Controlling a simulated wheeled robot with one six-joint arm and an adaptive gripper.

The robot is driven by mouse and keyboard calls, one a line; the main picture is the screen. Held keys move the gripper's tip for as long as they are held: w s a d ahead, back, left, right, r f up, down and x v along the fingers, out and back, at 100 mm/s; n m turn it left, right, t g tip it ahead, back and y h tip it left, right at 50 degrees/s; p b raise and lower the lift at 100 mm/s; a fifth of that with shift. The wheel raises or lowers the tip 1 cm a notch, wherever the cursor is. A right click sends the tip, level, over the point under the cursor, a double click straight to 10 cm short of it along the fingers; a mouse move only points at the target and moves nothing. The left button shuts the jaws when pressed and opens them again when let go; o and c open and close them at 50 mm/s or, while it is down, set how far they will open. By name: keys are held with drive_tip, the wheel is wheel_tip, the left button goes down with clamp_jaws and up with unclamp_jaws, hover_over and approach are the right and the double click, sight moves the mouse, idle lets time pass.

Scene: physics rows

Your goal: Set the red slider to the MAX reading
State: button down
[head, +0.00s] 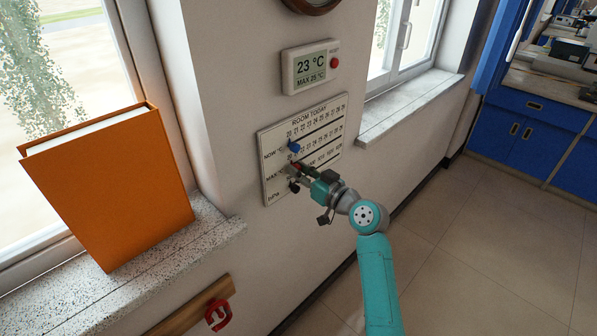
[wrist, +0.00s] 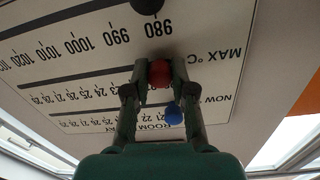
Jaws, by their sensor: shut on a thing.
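The red slider (wrist: 160,72) sits in the MAX °C row of the white ROOM TODAY board (head: 330,118). It is near the low end of that row; the number beside it is hidden by my fingers. My gripper (wrist: 160,80) is shut on the red slider, one finger on each side. In the head view my gripper (head: 300,168) reaches the board from the lower right and mostly covers the slider. The wall display (head: 311,67) above reads 23 °C and MAX 25 °C.
The blue slider (head: 294,147) is in the NOW row just above, and a black slider (wrist: 146,5) is in the hPa row below. An orange book (head: 110,185) stands on the left sill. The MAX row right of my gripper looks clear of other sliders.

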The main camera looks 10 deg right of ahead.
sight(320, 148)
drive_tip(key=w+d, duration=0.2)
drive_tip(key=d, duration=0.1)
drive_tip(key=w+d, duration=0.2)
drive_tip(key=d, duration=0.1)
drive_tip(key=w+d, duration=0.2)
drive_tip(key=d, duration=0.1)
drive_tip(key=shift+d, duration=0.4)
drive_tip(key=c, duration=1)
unclamp_jaws()
drive_tip(key=shift+o, duration=0.2)
drive_tip(key=v, duration=1.2)
